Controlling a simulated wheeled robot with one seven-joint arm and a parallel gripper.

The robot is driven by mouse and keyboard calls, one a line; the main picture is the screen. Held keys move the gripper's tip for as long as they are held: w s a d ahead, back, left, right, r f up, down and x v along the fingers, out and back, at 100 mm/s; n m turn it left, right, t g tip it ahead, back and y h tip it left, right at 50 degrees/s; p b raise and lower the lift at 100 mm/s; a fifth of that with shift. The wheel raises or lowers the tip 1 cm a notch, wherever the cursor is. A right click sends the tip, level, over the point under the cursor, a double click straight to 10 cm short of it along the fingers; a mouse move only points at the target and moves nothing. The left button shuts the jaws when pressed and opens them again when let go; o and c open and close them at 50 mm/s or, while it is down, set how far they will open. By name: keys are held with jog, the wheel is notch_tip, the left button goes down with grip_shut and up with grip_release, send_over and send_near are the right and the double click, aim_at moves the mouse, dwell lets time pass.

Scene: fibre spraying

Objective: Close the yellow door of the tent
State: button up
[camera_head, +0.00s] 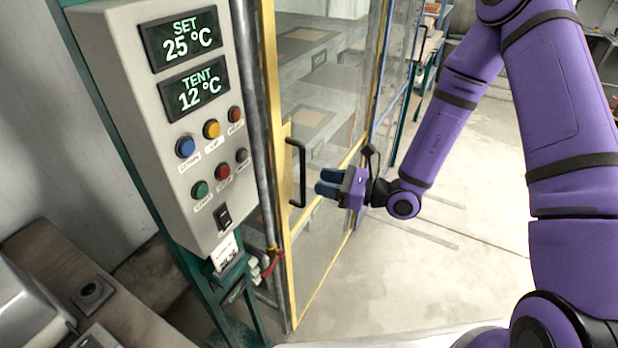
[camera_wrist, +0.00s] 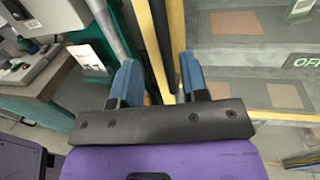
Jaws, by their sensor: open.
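The tent's yellow-framed door (camera_head: 322,266) has clear panels and stands in the middle of the head view. A black bar handle (camera_head: 296,172) is fixed on its left side. My gripper (camera_head: 320,182) is open and empty just right of the handle, with its blue fingers pointing left toward it. In the wrist view, my gripper's fingers (camera_wrist: 160,82) are apart, with a dark bar and yellow frame (camera_wrist: 176,30) beyond them. From these views I cannot tell whether the fingers touch the handle.
A control box (camera_head: 185,110) with displays and coloured buttons stands left of the door on a green post (camera_head: 215,305). A wooden bench (camera_head: 40,240) is at lower left. Shelves (camera_head: 320,60) show through the clear panels. The concrete floor (camera_head: 440,260) at right is largely clear.

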jog(key=v, duration=0.4)
jog(key=shift+s+d, duration=0.15)
jog(key=shift+d, duration=0.1)
jog(key=s+d+r+n+g+h, duration=0.1)
jog(key=s+r+n+g+h, duration=0.1)
jog(key=s+r+n+g, duration=0.45)
jog(key=s+d+r+n+g+h, duration=0.1)
jog(key=s+r+n+g+h, duration=0.25)
jog(key=r+n, duration=0.55)
jog(key=s+d+r+n+t+h, duration=0.7)
jog(key=s+d+r+h, duration=0.4)
jog(key=d+r, duration=0.4)
jog(key=shift+s+t, duration=0.55)
jog(key=shift+t, duration=0.05)
jog(key=shift+d, duration=0.1)
